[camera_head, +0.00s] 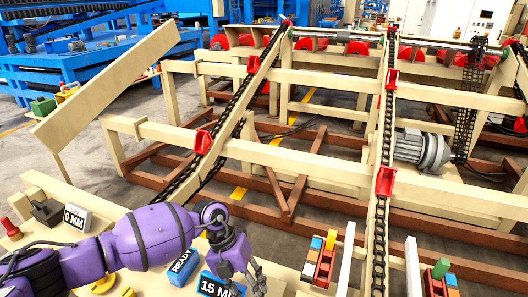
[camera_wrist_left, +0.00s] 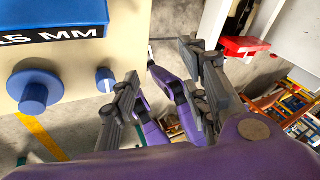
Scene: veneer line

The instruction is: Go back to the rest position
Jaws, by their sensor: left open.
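My left arm, purple, comes in from the left in the head view. Its gripper (camera_head: 250,278) points down at the bottom of the picture, over the cream console beside the 15 MM sign (camera_head: 212,286). My right gripper is not in view.
A small rack of coloured blocks (camera_head: 320,258) stands right of the gripper. Chain conveyors (camera_head: 228,128) with red lugs run beyond.

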